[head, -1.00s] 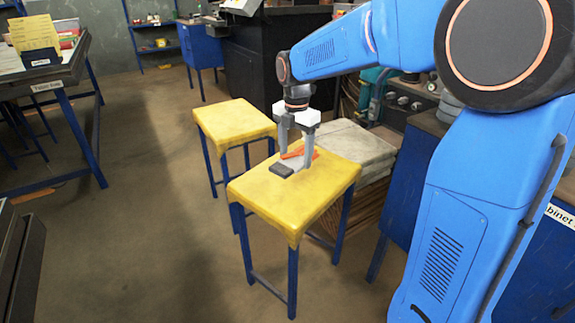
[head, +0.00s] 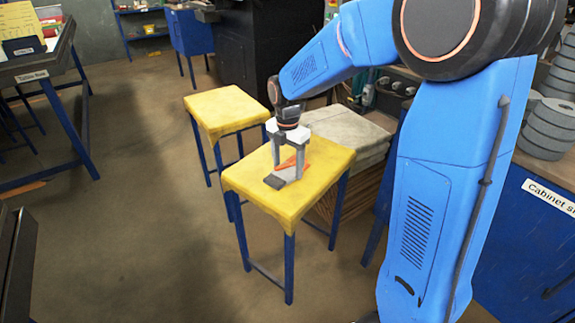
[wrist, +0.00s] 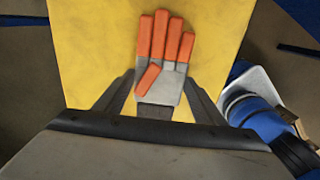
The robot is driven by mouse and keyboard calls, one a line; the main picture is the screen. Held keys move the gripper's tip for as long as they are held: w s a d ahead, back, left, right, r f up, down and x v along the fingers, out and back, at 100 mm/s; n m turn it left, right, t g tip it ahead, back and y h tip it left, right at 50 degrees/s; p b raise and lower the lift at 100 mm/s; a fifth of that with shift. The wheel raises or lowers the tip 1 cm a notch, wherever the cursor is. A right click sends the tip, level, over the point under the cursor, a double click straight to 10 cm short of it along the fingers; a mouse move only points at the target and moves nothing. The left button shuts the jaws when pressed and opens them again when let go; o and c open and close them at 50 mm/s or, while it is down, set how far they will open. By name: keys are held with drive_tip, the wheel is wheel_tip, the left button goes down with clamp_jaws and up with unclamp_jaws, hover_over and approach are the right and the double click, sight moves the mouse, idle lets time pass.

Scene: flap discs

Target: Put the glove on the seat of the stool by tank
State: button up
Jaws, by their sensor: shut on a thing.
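The glove (head: 274,182) has a dark cuff, a grey palm and orange fingers. It is at the middle of the near stool's yellow seat (head: 319,178). My gripper (head: 288,174) points down with its two fingers on either side of the glove, shut on it. In the wrist view the glove (wrist: 158,75) lies flat, palm part between the fingers of my gripper (wrist: 160,84), orange fingers pointing away, over the yellow seat (wrist: 90,45). I cannot tell whether the glove touches the seat or hangs just above it. No tank is clearly recognisable.
A second stool with a yellow seat (head: 222,110) stands behind to the left. A stack of grey slabs (head: 350,130) is close behind the near stool. A blue cabinet (head: 540,230) is at the right, a table (head: 40,70) at the far left. The floor at left is clear.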

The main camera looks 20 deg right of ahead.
sight(287, 169)
drive_tip(key=shift+f, duration=0.1)
drive_tip(key=o, duration=1)
wheel_tip(287, 169, up, 12)
drive_tip(key=f, duration=0.1)
drive_tip(key=s+d+r+m+t, duration=0.1)
drive_tip(key=s+d+r+m, duration=0.25)
drive_tip(key=s+m, duration=0.35)
drive_tip(key=shift+s+d+f+m+t, duration=0.65)
drive_tip(key=shift+s+d+f+m, duration=0.25)
drive_tip(key=shift+s+m, duration=2.6)
drive_tip(key=shift+s+d+f+m+t, duration=0.85)
drive_tip(key=shift+s+m, duration=1.7)
drive_tip(key=shift+s, duration=1.9)
drive_tip(key=shift+s+d+f+m+t, duration=0.4)
drive_tip(key=shift+s+d+f+m, duration=0.5)
drive_tip(key=shift+s+m, duration=2.6)
